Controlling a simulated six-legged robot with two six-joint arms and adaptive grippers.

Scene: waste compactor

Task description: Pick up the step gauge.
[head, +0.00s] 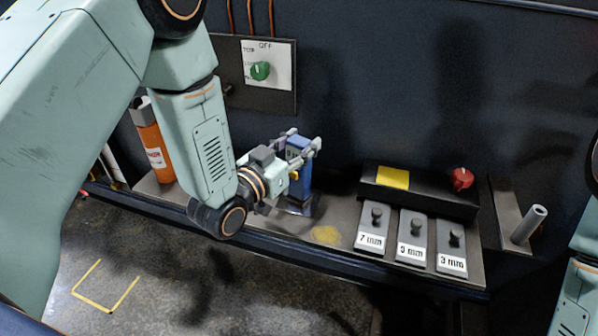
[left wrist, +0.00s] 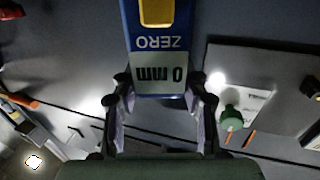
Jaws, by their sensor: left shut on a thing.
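A blue block with a yellow part is the step gauge (head: 303,180). It stands about upright over the back shelf, near a grey plate at its foot; I cannot tell whether it touches the plate. In the left wrist view the gauge (left wrist: 160,55) shows a label reading "ZERO" and "0 mm", upside down. My left gripper (head: 303,142) is shut on its upper part, with one finger on each side in the left wrist view (left wrist: 160,105). My right gripper is out of view; only part of that arm shows at the right edge.
Three grey blocks with knobs, marked 7 mm (head: 371,228), 5 mm (head: 411,238) and 3 mm (head: 452,246), stand on the shelf to the right. Behind them is a black box (head: 430,193) with a red knob. An orange canister (head: 153,150) stands left. A green switch (head: 261,71) is above.

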